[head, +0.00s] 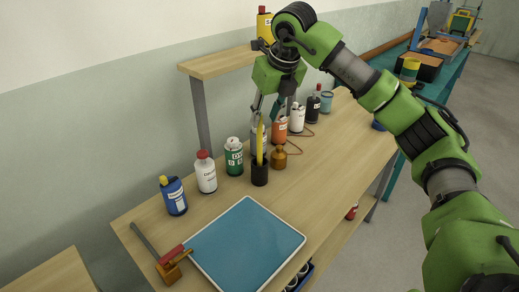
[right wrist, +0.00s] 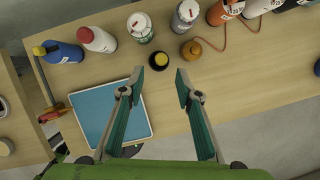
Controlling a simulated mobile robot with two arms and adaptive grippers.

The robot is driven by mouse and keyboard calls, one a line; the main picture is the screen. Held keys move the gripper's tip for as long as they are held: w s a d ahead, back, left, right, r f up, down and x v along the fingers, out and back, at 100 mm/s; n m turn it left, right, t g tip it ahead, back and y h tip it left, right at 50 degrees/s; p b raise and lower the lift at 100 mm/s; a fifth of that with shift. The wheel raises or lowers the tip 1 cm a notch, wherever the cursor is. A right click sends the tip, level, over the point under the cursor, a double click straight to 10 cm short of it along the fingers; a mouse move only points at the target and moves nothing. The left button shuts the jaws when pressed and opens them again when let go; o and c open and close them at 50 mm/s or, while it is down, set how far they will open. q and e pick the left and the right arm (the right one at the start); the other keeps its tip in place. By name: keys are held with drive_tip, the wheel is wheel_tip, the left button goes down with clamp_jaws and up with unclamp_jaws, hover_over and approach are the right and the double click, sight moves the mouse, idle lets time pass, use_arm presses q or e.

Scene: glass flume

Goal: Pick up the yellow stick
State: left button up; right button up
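The yellow stick (head: 260,142) stands upright in a small black cup (head: 259,174) on the wooden bench. In the right wrist view the stick (right wrist: 161,59) shows nearly end-on, inside the dark cup (right wrist: 157,65). My right gripper (head: 266,108) is above the cup near the stick's top, pointing down. In the right wrist view the right gripper (right wrist: 160,83) is open, with nothing between its fingers; the stick appears just beyond the gap between its fingertips. My left gripper is not in view.
A green-labelled can (head: 234,157), a white bottle (head: 205,172) and a blue bottle (head: 173,195) stand left of the cup. A small brown bottle (head: 278,158) is close on its right. A blue tray (head: 243,240) lies in front; a raised shelf (head: 220,63) is behind.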

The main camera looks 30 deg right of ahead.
sight(261, 121)
drive_tip(key=shift+w+f, duration=0.2)
drive_tip(key=shift+f, duration=0.2)
drive_tip(key=shift+w+f+p, duration=0.35)
drive_tip(key=shift+f+p, duration=0.05)
drive_tip(key=x, duration=0.2)
drive_tip(key=p+x, duration=0.1)
drive_tip(key=x, duration=0.1)
drive_tip(key=shift+w, duration=0.35)
clamp_jaws()
